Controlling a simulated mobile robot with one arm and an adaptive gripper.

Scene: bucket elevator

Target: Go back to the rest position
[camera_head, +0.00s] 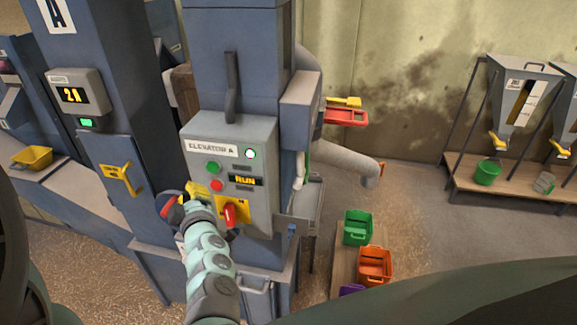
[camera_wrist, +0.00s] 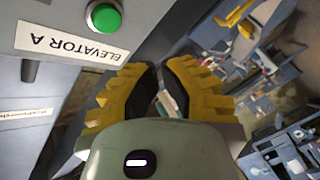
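The grey Elevator A control panel (camera_head: 258,200) faces me in the head view. It carries a green button (camera_head: 213,167), a red button (camera_head: 216,186), a lit white-green lamp (camera_head: 250,154), a display reading RUN (camera_head: 245,181) and a red switch (camera_head: 229,212) on a yellow plate. My gripper (camera_head: 183,198) is at the panel's lower left edge, with yellow fingers. In the wrist view the fingers (camera_wrist: 161,68) come nearly together at the tips with nothing seen between them. The panel's green button (camera_wrist: 104,16) is at upper left there, apart from the fingers.
Green (camera_head: 358,228) and orange (camera_head: 375,266) buckets sit on a low bench at right. Hoppers (camera_head: 522,90) stand farther right. Open floor lies between.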

